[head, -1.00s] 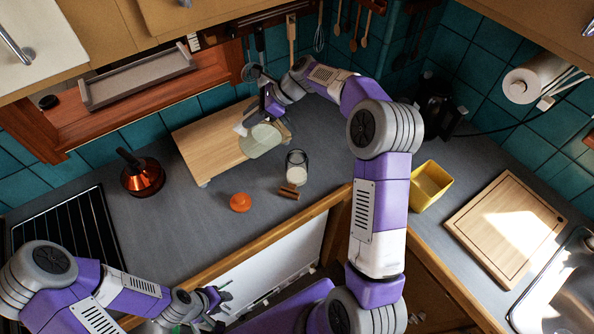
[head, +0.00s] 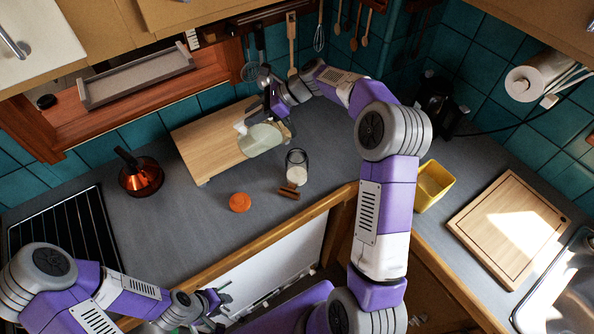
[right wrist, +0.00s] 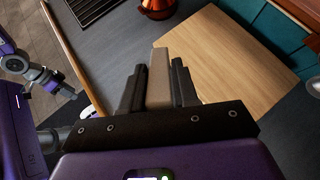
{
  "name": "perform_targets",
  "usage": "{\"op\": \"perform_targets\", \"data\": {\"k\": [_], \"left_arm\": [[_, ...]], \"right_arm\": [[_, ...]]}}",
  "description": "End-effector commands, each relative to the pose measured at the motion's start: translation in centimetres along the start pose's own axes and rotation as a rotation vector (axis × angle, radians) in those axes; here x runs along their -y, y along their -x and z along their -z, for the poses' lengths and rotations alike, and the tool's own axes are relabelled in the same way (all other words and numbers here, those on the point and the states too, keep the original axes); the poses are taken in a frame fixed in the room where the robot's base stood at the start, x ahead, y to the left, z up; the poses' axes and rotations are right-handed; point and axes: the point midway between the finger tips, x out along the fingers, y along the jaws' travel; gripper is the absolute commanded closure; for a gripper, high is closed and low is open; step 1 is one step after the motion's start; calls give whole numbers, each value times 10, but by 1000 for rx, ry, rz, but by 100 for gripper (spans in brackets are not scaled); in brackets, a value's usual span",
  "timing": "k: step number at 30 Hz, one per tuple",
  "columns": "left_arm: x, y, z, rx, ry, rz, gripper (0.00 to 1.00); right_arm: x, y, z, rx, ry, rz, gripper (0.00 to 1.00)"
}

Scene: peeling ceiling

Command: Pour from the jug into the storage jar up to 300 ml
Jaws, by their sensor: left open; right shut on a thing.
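The storage jar (head: 296,168) is clear glass and stands upright on the grey worktop, with white contents low inside. The jug (head: 260,140) is pale and translucent; it is up and left of the jar, apart from it, in front of the wooden board. My right gripper (head: 272,103) is shut on the jug's handle, a beige bar (right wrist: 159,78) between the fingers in the right wrist view. The jug's body is hidden in that view. Marks on the jar are too small to read. My left gripper (head: 222,297) is open and empty, low in front of the worktop edge.
A wooden board (head: 205,145) is behind the jug.

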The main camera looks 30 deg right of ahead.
Motion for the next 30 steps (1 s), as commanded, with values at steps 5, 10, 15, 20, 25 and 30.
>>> {"op": "perform_targets", "data": {"k": [5, 10, 15, 20, 25, 30], "left_arm": [[0, 1, 0, 0, 0, 0, 57], [1, -3, 0, 0, 0, 0, 57], [3, -7, 0, 0, 0, 0, 57], [2, -6, 0, 0, 0, 0, 57], [3, -8, 0, 0, 0, 0, 57], [5, -14, 1, 0, 0, 0, 57]], "right_arm": [[0, 0, -2, 1, 2, 0, 100], [0, 1, 1, 18, 2, 1, 100], [0, 4, 3, 50, 1, 2, 100], [0, 4, 2, 51, 2, 2, 100], [0, 4, 3, 60, 2, 3, 100], [0, 6, 6, 95, 1, 6, 100]]}}
